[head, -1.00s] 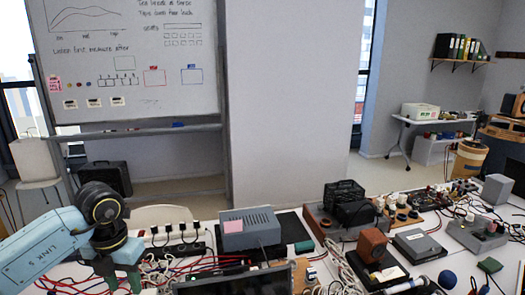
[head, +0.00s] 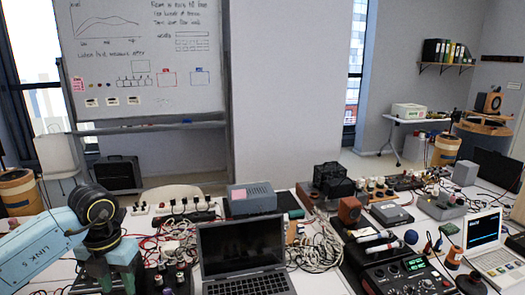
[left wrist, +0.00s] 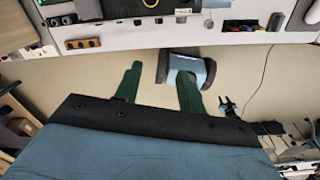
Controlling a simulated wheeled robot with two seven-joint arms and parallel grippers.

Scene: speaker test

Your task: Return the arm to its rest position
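My left arm comes in from the lower left of the head view, pale blue with a black joint. My left gripper (head: 112,280) is at the bottom left, in front of the cluttered table as seen from the head, its green fingers cut off by the frame's lower edge. In the left wrist view the two green fingers of the left gripper (left wrist: 160,80) stand well apart with nothing held between them. Beige floor shows behind them, and the table edge is beyond.
A laptop (head: 243,248) stands open to the right of my left gripper. A power strip (head: 175,210) and tangled cables lie close behind the gripper. A grey box (head: 250,198) and an audio mixer (head: 408,275) are farther right. Open floor (left wrist: 85,75) shows below the table edge.

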